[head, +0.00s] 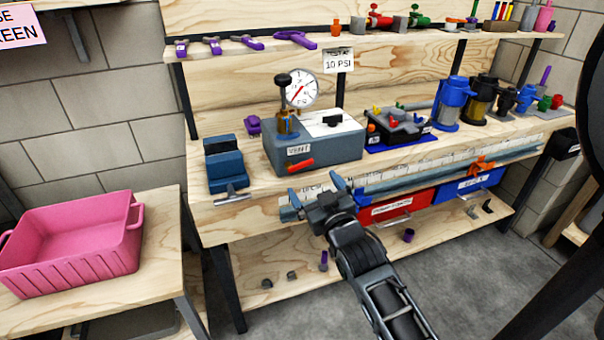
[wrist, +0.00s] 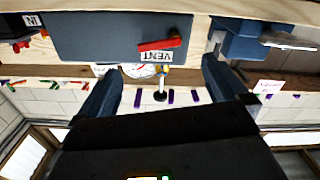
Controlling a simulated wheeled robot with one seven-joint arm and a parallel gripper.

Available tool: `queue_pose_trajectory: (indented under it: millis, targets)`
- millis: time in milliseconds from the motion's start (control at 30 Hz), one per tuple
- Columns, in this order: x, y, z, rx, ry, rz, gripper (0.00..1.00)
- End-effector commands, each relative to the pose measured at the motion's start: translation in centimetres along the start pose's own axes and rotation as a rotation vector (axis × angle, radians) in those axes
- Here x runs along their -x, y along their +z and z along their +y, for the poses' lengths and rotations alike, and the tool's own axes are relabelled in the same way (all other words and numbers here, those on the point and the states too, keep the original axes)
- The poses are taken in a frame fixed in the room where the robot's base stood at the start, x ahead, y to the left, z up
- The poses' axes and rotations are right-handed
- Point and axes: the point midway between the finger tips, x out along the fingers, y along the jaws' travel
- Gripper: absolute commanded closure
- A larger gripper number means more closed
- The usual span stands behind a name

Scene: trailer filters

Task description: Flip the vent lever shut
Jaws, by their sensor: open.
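The vent lever (head: 300,165) is a small red-orange handle on the front of a grey-blue box (head: 338,153), just below and right of its "VENT" label (head: 298,150). In the wrist view, which is upside down, the lever (wrist: 159,44) lies nearly level, slightly tilted, beside the label (wrist: 156,56). My gripper (head: 316,196) is open and empty, in front of and below the box, apart from the lever. In the wrist view its two fingers (wrist: 160,82) stand wide apart with the lever between them in the picture, farther off.
A round gauge (head: 301,89) and a black-knobbed brass fitting (head: 286,105) stand at the box. A blue vise-like block (head: 224,165) is to its left, a black tray of parts (head: 398,128) to its right. A pink bin (head: 75,245) sits at left. Space before the lever looks clear.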

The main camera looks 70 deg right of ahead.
Motion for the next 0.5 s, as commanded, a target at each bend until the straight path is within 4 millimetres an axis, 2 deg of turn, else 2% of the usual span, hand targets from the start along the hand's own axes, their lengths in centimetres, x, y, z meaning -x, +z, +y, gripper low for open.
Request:
queue_pose_trajectory:
  millis: [500]
  targets:
    - [-6.5, -0.2, 0.1, 0.001, 0.001, 0.002, 0.00]
